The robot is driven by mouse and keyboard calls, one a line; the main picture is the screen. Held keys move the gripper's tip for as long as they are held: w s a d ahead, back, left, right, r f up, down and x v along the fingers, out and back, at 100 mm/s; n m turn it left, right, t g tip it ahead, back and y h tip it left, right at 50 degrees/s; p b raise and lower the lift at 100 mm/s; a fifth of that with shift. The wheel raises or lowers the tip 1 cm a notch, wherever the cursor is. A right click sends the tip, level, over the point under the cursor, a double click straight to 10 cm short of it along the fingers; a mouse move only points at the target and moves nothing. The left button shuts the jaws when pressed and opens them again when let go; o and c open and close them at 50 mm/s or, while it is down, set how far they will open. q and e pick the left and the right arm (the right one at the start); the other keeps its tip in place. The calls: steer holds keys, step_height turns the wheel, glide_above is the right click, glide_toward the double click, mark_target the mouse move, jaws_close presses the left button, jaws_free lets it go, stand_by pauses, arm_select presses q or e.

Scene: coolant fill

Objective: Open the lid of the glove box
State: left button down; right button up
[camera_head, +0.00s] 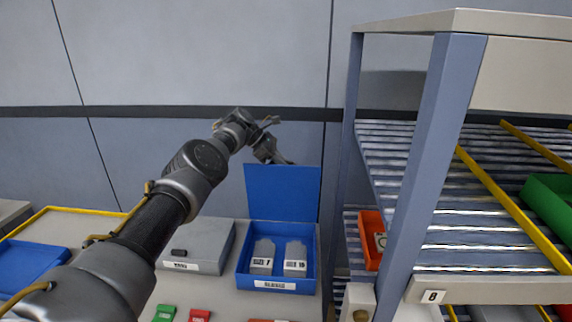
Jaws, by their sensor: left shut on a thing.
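The blue glove box (242,265) stands on the bench in the middle of the picture, with a white label on its front. Its blue lid (281,192) stands upright at the back edge, so the box is open. Two grey packs with size labels, a left one (263,256) and a right one (295,258), lie inside. My left gripper (284,162) is at the top edge of the lid, shut on it; the fingertips are small and partly hidden behind the lid. My right gripper is not in view.
A grey closed box (198,240) stands left of the glove box, with my left arm over its left side. A blue tray (32,265) lies at far left. A shelf rack (415,180) with an orange bin (371,240) and a green bin (550,208) stands close on the right.

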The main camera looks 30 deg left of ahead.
arm_select(q)
steer(key=shift+s+f, duration=0.1)
steer(key=c, duration=1.8)
jaws_free()
steer(key=shift+o, duration=0.2)
